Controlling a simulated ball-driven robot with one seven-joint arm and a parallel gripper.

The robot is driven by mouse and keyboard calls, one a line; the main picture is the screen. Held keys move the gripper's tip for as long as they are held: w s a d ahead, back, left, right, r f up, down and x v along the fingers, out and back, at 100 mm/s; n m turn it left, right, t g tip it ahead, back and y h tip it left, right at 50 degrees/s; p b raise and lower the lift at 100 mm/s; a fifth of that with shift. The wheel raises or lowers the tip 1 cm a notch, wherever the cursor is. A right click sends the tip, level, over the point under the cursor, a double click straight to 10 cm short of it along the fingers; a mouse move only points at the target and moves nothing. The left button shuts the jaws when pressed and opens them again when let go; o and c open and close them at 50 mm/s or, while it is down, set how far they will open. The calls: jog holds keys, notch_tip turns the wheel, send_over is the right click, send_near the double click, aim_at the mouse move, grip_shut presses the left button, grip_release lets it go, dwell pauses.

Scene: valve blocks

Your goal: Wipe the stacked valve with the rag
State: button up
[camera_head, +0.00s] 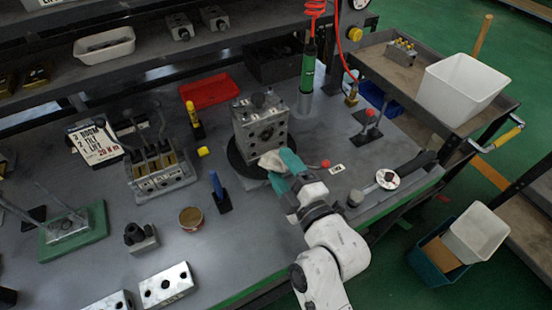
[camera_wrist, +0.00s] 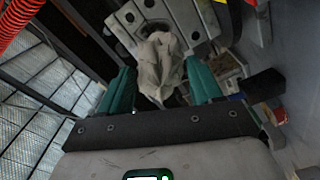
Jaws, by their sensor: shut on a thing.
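The stacked valve (camera_head: 258,128) is a grey metal block with round ports, standing upright on a dark round base on the workbench. My gripper (camera_head: 279,160), with teal fingers, is at the lower right front of the valve. It is shut on the rag (camera_head: 270,160), a crumpled pale cloth. In the wrist view the rag (camera_wrist: 160,66) hangs bunched between the two teal fingers (camera_wrist: 162,88), in front of the valve's ported face (camera_wrist: 196,22). The rag hides part of that face. Whether the rag touches the valve I cannot tell for sure.
A lever valve bank (camera_head: 160,170), a blue-handled tool (camera_head: 219,192) and a small round tin (camera_head: 191,218) stand left of the valve. A red tray (camera_head: 209,91) lies behind. A green tool (camera_head: 308,65) hangs from a red coiled hose behind right. Bare bench lies in front.

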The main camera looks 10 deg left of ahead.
aim_at(275, 131)
jog(key=shift+w+a+r, duration=0.15)
jog(key=shift+w+a, duration=0.2)
jog(key=shift+w, duration=0.15)
jog(key=p+x, duration=0.1)
jog(key=x, duration=0.2)
jog(key=shift+w+a, duration=0.5)
jog(key=shift+w, duration=0.25)
jog(key=shift+x, duration=0.85)
jog(key=b, duration=0.1)
jog(key=w+d+b, duration=0.1)
jog(key=b, duration=0.1)
jog(key=shift+d+f, duration=0.2)
jog(key=shift+f, duration=0.15)
jog(key=shift+w+d+r+b, duration=0.1)
jog(key=shift+w+d+b, duration=0.15)
jog(key=shift+d+b, duration=0.35)
jog(key=shift+w+d+r+b, duration=0.1)
jog(key=shift+w+d+b, duration=0.25)
jog(key=shift+b, duration=0.45)
jog(key=shift+b, duration=0.3)
